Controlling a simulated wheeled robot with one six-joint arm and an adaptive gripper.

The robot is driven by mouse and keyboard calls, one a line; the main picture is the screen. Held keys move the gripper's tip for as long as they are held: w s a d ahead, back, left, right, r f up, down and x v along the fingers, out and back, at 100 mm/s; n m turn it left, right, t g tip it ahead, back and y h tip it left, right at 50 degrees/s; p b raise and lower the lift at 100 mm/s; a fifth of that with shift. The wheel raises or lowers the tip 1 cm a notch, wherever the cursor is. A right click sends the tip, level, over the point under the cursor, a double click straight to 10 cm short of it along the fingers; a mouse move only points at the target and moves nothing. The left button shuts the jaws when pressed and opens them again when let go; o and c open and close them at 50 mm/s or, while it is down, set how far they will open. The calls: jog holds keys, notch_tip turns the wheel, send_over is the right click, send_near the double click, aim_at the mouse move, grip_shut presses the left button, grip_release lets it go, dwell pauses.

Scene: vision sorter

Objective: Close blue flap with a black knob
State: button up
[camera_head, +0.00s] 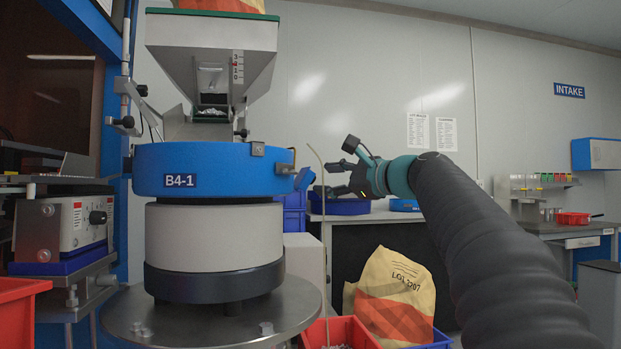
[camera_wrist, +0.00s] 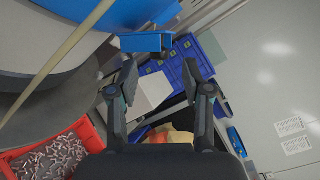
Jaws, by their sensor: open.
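A small blue flap (camera_head: 304,179) sticks out at the right side of the round blue bowl (camera_head: 215,168) marked B4-1. In the wrist view the blue flap (camera_wrist: 141,43) shows ahead of my fingers, near the top, beside the bowl's blue rim.
A thin pale rod (camera_head: 323,230) rises between the bowl and my gripper; it crosses the wrist view's left (camera_wrist: 55,62). Below are a red crate (camera_head: 340,328) of small parts and a paper sack (camera_head: 395,297). A hopper (camera_head: 212,65) stands above the bowl. Blue bins (camera_head: 294,219) stand behind.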

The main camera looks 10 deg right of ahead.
aim_at(315, 179)
jog(key=x, duration=0.5)
jog(key=shift+w+a+p, duration=0.25)
jog(key=shift+w+p, duration=0.05)
jog(key=shift+p, duration=0.1)
grip_shut()
